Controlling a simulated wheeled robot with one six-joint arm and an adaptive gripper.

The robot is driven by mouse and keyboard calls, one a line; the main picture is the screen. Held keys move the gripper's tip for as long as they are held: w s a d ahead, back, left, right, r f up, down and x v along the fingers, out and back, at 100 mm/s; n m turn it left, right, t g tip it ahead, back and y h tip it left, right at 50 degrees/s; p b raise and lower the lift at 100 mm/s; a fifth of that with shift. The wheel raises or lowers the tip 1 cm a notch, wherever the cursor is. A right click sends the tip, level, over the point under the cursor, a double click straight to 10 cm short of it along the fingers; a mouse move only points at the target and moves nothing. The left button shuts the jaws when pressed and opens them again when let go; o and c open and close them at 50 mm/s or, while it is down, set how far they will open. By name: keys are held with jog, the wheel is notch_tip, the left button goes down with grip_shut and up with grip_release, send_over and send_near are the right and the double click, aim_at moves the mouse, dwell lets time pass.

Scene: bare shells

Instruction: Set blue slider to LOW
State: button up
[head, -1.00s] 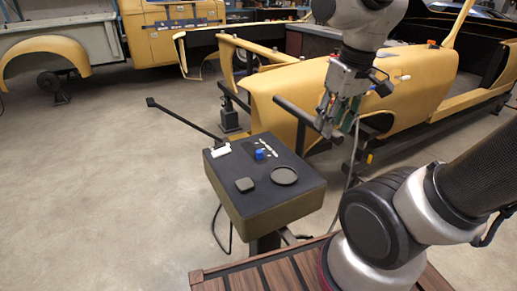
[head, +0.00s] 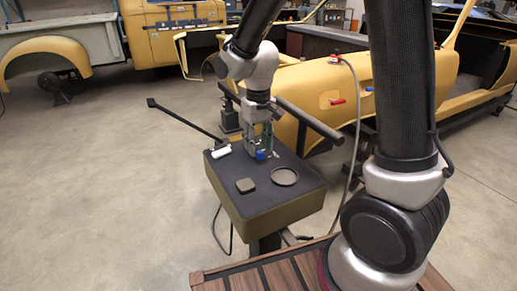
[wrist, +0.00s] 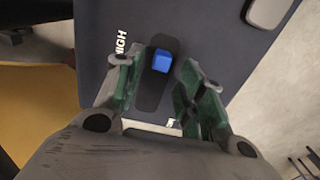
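The blue slider (head: 260,155) is a small blue block on the dark top of the box-shaped panel (head: 232,207). In the wrist view the blue slider (wrist: 162,60) sits in a dark slot (wrist: 156,88), near the white word HIGH (wrist: 120,39). Part of another white label shows by the right finger; I cannot read it. My gripper (head: 259,146) points down over the panel. In the wrist view my gripper (wrist: 160,70) is open, with one finger on each side of the slider and a gap to both.
A black bar (head: 310,120) stands out behind the panel. Yellow car bodies (head: 290,85) stand behind. The floor at left is clear.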

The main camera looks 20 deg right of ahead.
jog(key=shift+f, duration=1.1)
grip_shut()
jog(key=shift+w, duration=0.1)
jog(key=w, duration=0.2)
jog(key=w+a, duration=0.1)
jog(key=w, duration=0.5)
jog(key=shift+w+a, duration=0.1)
jog(key=shift+a, duration=0.15)
jog(key=shift+r, duration=0.1)
grip_release()
